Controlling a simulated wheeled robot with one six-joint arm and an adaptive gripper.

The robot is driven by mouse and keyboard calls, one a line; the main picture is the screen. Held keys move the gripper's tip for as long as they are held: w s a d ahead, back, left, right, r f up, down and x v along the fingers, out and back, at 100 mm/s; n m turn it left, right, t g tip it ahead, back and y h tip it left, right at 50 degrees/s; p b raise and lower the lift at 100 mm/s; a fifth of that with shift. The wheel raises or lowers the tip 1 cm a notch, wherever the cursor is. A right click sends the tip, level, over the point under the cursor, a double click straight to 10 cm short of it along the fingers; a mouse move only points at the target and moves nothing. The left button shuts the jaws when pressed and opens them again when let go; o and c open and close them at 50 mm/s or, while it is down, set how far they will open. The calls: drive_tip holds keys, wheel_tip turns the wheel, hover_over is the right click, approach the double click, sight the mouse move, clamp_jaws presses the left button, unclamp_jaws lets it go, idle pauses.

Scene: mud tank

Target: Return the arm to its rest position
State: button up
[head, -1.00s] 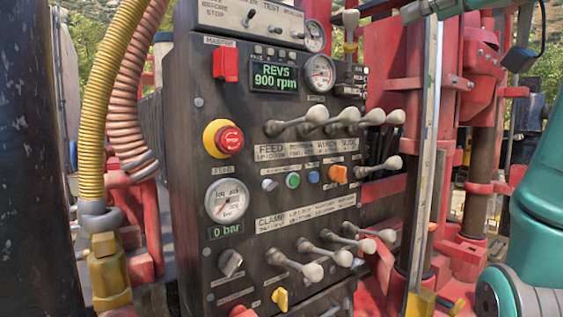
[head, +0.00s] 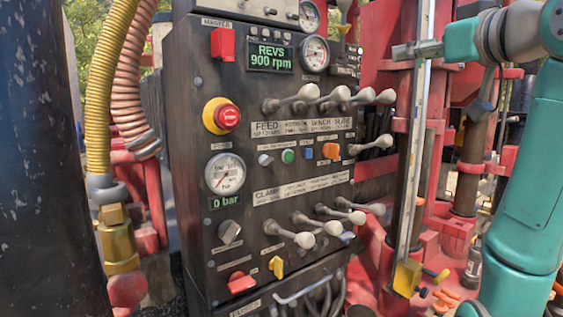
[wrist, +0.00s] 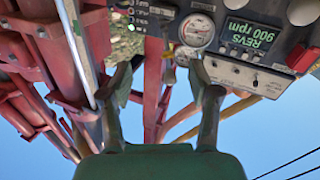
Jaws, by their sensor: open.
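My gripper (head: 402,50) is at the upper right of the head view, in front of the red rig frame and right of the control panel (head: 187,140). Its teal body joins my teal arm at the right edge. In the wrist view my gripper (wrist: 160,70) shows two dark fingers spread apart with nothing between them. The panel appears upside down at the top of that view, beyond the fingertips.
The panel carries several grey levers (head: 300,98), a red emergency stop button (head: 228,117) and a gauge (head: 225,174). A pale upright strip (head: 412,160) stands near my gripper. Yellow and pink hoses (head: 100,100) hang at the left. Open sky shows in the wrist view.

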drive_tip(key=w+f+m+h, duration=0.15)
drive_tip(key=w+f, duration=0.25)
drive_tip(key=f, duration=1)
drive_tip(key=w+f+m, duration=0.2)
drive_tip(key=w+f, duration=0.2)
drive_tip(key=f, duration=1)
drive_tip(key=s+f+m+h, duration=0.1)
drive_tip(key=s+f, duration=0.3)
drive_tip(key=f, duration=1)
drive_tip(key=s+f+m+h, duration=0.15)
drive_tip(key=s+f, duration=0.35)
drive_tip(key=f, duration=1)
drive_tip(key=s+a+f+g+h, duration=0.1)
drive_tip(key=s+f, duration=0.7)
drive_tip(key=s, duration=0.3)
drive_tip(key=s+a+f, duration=0.2)
drive_tip(key=s+f, duration=0.6)
drive_tip(key=s, duration=0.3)
drive_tip(key=s+a+r+n+g, duration=0.1)
drive_tip(key=s+r, duration=0.1)
drive_tip(key=s, duration=2.4)
drive_tip(key=shift+a, duration=0.2)
